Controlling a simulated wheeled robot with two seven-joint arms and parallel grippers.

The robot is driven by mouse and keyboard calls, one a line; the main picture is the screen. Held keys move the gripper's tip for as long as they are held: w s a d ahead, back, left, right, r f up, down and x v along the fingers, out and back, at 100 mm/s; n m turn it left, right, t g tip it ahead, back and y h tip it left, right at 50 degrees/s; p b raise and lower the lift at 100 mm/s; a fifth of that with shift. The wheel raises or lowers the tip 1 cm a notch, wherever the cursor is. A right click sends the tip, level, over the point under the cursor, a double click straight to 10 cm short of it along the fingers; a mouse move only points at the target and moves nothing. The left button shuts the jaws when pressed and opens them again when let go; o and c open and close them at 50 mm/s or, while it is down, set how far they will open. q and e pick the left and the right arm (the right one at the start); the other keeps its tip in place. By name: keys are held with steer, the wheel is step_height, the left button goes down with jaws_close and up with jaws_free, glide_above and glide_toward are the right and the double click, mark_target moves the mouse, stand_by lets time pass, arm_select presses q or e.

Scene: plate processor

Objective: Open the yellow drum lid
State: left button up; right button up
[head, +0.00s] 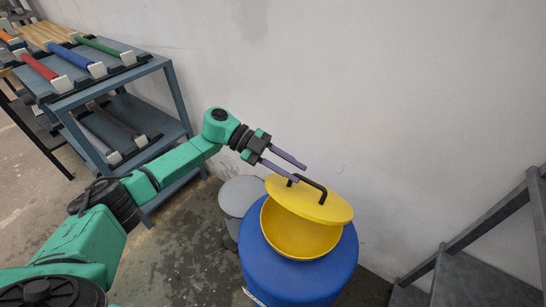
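The yellow lid (318,209) is a round disc with a black bar handle (311,184) on top. It sits tilted over a yellow bowl-shaped drum top (298,240), and a gap shows between them at the front left. Below is the blue drum (291,278). My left gripper (301,173) reaches in from the left, its two fingers apart with nothing visible between them. My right gripper is not in view.
A grey-lidded bin (240,194) stands behind the drum on the left. A blue-grey rack (150,70) with coloured handled bars is at the upper left. Grey metal steps with a rail (480,225) are at the right. A bare wall (400,90) stands close behind.

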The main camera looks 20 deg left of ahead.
arm_select(q)
steer(key=b+v, duration=0.1)
steer(key=v, duration=0.8)
